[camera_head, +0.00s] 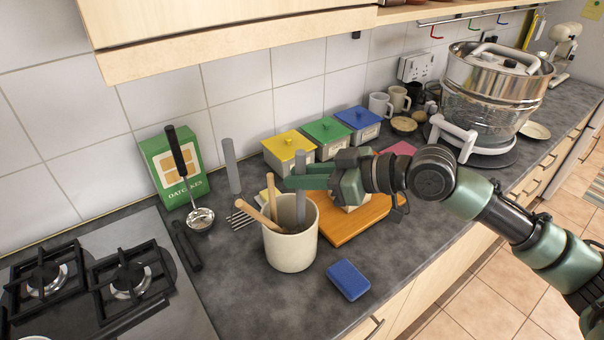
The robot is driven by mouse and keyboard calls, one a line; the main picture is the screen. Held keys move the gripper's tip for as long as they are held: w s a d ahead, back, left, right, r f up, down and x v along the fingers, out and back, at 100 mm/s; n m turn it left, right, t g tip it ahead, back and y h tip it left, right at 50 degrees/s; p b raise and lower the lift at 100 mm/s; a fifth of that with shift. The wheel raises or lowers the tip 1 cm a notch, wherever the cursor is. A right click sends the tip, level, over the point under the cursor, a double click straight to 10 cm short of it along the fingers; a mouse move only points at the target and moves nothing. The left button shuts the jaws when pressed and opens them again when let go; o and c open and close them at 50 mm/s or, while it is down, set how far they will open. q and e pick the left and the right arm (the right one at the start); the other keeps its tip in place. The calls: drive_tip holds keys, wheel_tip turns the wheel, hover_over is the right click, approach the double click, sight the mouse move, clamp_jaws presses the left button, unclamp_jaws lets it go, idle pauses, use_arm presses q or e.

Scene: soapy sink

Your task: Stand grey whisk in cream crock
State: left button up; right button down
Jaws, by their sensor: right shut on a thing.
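The cream crock (291,250) stands upright on the dark worktop at the centre, with wooden-handled utensils (272,197) in it. My right gripper (302,180) is shut on a grey handle (301,208), which I take as the grey whisk's. The handle is close to upright, and its lower part reaches down into the crock's mouth. My left gripper is not in view.
A grey-handled slotted tool (232,165), a ladle (200,217) and an oatcakes box (175,165) stand left of the crock. A blue sponge (348,280) lies in front right. A wooden board (352,222), lidded canisters (326,134) and a steel pot (497,75) are right.

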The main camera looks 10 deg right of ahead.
drive_tip(key=shift+f, duration=0.25)
drive_tip(key=c, duration=1.3)
unclamp_jaws()
drive_tip(key=shift+o, duration=0.6)
drive_tip(key=o, duration=1.1)
drive_tip(key=shift+f+b+v, duration=0.15)
drive_tip(key=shift+b+v, duration=0.55)
drive_tip(key=shift+v, duration=1.25)
drive_tip(key=shift+f+b+v, duration=0.2)
drive_tip(key=shift+b+v, duration=0.5)
drive_tip(key=shift+v, duration=1.25)
